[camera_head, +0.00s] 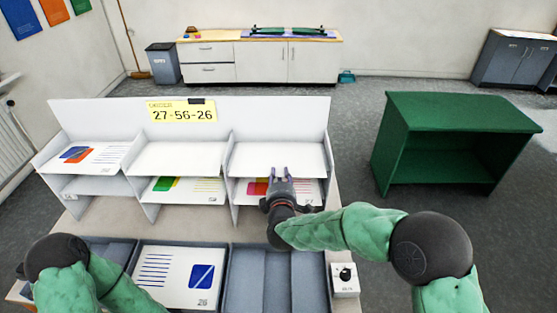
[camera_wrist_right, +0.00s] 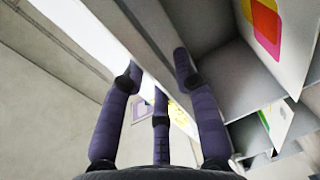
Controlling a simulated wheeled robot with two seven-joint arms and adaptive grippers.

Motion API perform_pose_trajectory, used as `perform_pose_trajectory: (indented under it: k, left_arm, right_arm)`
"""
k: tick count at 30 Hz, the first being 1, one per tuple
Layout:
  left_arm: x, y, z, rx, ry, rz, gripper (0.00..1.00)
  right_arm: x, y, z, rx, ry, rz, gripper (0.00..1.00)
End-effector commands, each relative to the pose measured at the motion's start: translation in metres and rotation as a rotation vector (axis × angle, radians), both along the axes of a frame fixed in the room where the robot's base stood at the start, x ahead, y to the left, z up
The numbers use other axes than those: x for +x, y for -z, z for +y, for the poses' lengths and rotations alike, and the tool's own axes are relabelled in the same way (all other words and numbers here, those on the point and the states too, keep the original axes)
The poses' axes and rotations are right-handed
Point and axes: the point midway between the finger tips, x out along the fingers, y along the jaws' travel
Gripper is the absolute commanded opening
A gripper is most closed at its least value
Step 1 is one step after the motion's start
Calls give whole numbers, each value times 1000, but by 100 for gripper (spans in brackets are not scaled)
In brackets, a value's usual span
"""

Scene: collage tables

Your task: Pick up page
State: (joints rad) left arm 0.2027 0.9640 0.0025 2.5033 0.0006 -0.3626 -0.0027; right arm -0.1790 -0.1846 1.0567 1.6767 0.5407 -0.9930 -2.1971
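My right gripper (camera_head: 280,174) is in front of the right column of the white rack (camera_head: 90,118). Its fingers are apart and empty in the right wrist view (camera_wrist_right: 156,72). A page with pink and red shapes (camera_head: 311,190) lies on the lower right shelf, partly hidden behind this gripper; it also shows in the right wrist view (camera_wrist_right: 284,42). A page with green and yellow shapes (camera_head: 190,190) lies on the lower middle shelf. A page with blue and orange shapes (camera_head: 95,156) lies on the upper left shelf. My left gripper is out of view.
A yellow sign (camera_head: 182,112) on the rack reads 27-56-26. A page with a blue square (camera_head: 176,276) lies in the middle grey tray at the front; the right tray (camera_head: 267,280) looks empty. A small box with a black knob (camera_head: 345,280) stands right of the trays.

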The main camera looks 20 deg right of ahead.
Motion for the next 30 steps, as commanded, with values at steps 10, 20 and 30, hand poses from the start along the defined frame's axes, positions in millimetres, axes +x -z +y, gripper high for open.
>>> perform_pose_trajectory:
  k: [10,20,30]
  left_arm:
    - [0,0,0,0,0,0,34]
    - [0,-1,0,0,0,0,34]
    - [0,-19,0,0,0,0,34]
  right_arm:
    - [-1,1,0,0,0,1,0]
    - [-1,2,1,1,-1,6,0]
    - [-1,-32,1,0,-1,0,0]
